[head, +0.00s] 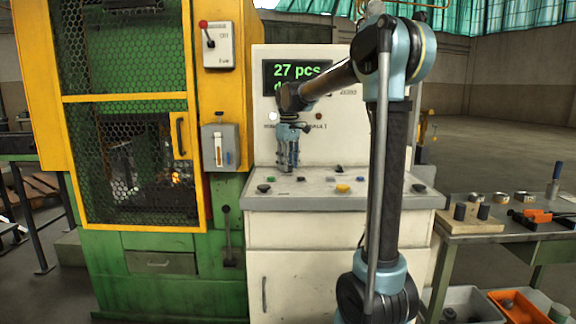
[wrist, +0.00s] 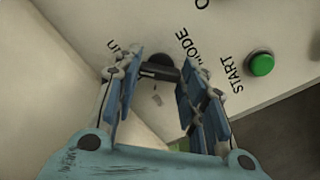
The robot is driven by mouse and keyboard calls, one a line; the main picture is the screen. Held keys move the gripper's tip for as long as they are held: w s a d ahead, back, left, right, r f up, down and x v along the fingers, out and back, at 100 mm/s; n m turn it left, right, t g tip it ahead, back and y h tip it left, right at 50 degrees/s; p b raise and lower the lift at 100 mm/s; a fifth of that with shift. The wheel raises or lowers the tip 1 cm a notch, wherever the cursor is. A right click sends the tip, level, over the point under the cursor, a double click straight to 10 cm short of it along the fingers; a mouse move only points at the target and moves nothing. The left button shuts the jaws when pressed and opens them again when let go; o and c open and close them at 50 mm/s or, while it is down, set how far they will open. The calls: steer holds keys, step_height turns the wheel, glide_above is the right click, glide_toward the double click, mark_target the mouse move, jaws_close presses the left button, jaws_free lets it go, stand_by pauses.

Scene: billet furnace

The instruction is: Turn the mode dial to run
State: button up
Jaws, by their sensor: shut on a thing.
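The mode dial (wrist: 158,72) shows in the wrist view as a dark knob on the pale console, beside the printed word MODE. My gripper (wrist: 158,67) has its blue-padded fingers on either side of it and is shut on it. Part of a label ending in "un" shows to the left of the dial; the rest is covered. In the head view my gripper (head: 287,168) points down at the left part of the console top (head: 330,202). There the dial is hidden by the fingers, and its setting cannot be read.
A green START button (wrist: 260,64) sits just right of the dial. Black knobs (head: 263,188) and a yellow button (head: 343,188) are on the same console. The yellow and green furnace (head: 150,240) stands at left, a workbench (head: 490,232) at right.

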steer(key=o, duration=1.1)
steer(key=shift+c, duration=0.2)
steer(key=shift+r, duration=0.1)
step_height(320, 180, up, 12)
steer(key=shift+w, duration=0.15)
